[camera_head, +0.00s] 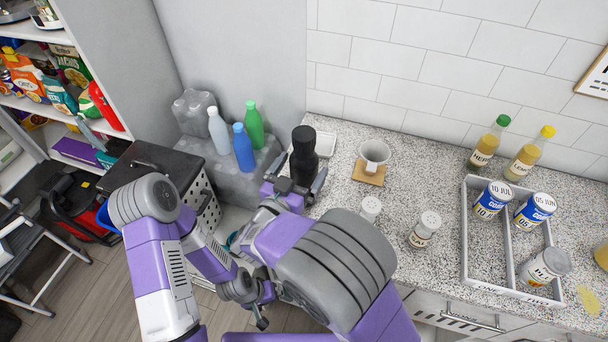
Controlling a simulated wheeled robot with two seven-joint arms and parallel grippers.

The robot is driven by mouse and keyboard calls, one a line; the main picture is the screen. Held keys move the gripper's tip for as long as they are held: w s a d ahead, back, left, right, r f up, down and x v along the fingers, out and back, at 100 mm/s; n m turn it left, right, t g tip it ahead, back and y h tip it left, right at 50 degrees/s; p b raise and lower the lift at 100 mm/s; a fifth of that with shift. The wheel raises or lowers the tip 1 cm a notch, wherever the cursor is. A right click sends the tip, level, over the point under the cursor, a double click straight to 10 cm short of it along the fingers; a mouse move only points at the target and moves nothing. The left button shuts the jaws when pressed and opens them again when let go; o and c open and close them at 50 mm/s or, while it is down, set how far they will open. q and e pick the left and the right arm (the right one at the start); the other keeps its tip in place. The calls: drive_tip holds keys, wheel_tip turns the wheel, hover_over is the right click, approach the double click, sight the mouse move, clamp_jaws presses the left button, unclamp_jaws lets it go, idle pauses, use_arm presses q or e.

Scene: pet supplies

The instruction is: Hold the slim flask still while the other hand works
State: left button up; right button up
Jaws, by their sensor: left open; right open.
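A dark, narrow flask (304,155) with a black cap stands upright at the left end of the speckled counter. It appears to be the slim flask. My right gripper (294,186) is at its lower part with jaws apart, one finger on each side. I cannot tell whether either finger touches it. The flask's base is partly hidden by the gripper. My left gripper (258,308) is open, lower in the picture, in front of the counter. It is apart from the flask and partly hidden by my arms.
Two white-capped shakers (425,229) stand nearer. A divided tray (463,236) holds cans. Bottles (243,147) stand left, on a grey block.

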drive_tip(key=x, duration=0.4)
drive_tip(key=shift+b, duration=0.3)
drive_tip(key=c, duration=1.6)
drive_tip(key=shift+c, duration=0.2)
